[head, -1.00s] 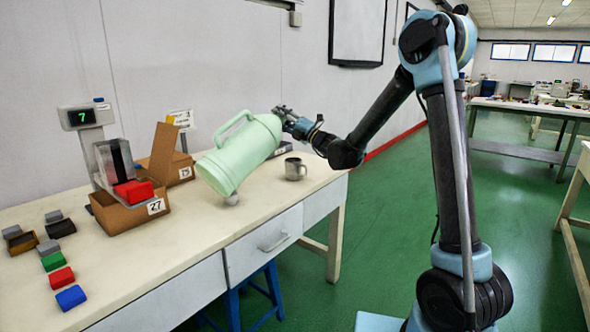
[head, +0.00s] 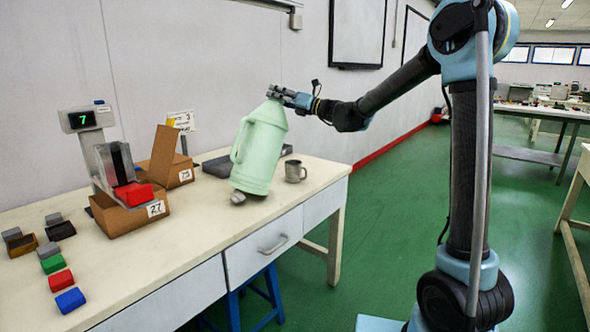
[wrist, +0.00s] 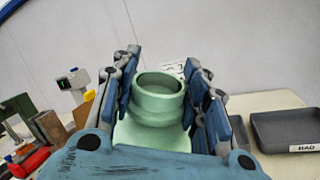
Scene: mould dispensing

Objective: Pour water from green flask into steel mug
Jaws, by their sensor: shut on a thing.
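The pale green flask (head: 262,150) is held over the table, close to upright with its top leaning a little to the right. Its handle is on the left side. My gripper (head: 274,92) is shut on the neck at its top. In the wrist view the flask's round neck (wrist: 158,108) sits between my blue fingers (wrist: 161,95), its mouth facing up; no water can be made out. The steel mug (head: 293,171) stands upright on the table just right of the flask, apart from it. The mug does not show in the wrist view.
A dark tray (wrist: 285,130) labelled BAD lies behind the flask. Cardboard boxes (head: 122,220) and a scale with a green display (head: 82,119) stand to the left. Several coloured blocks (head: 61,279) lie at the front left. The table front (head: 200,235) is clear.

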